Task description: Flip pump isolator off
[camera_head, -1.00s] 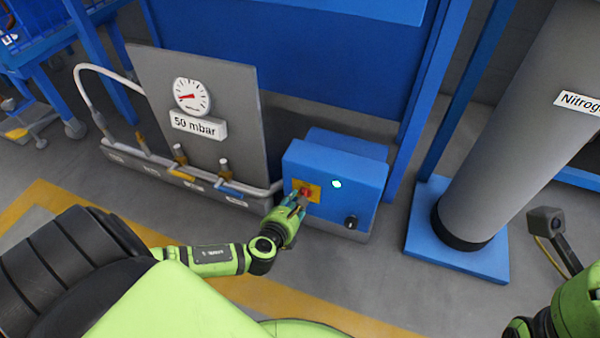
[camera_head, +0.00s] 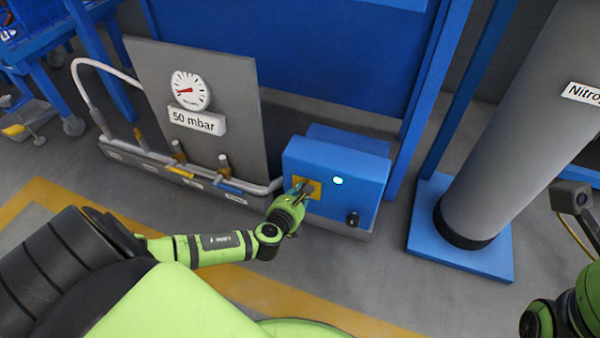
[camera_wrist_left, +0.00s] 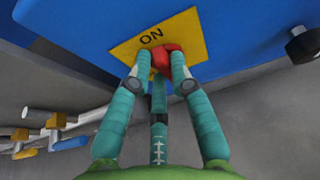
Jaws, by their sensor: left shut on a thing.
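The pump isolator is a red knob (camera_wrist_left: 162,58) on a yellow plate (camera_wrist_left: 200,38) on the front of a blue box (camera_head: 338,175). The word ON shows on the plate above the knob in the left wrist view. My left gripper (camera_head: 300,193) is at the plate, and in the left wrist view its teal fingers (camera_wrist_left: 160,70) are closed around the red knob. The fingers hide part of the knob and the lower part of the plate. A lamp (camera_head: 337,181) on the box glows pale green-white. My right gripper is not in view; only part of my right arm shows.
A black knob (camera_head: 352,218) sits at the box's lower right. A gauge panel (camera_head: 200,80) with a 50 mbar label and several valves on a pipe stands to the left. A grey cylinder (camera_head: 510,150) on a blue base stands to the right.

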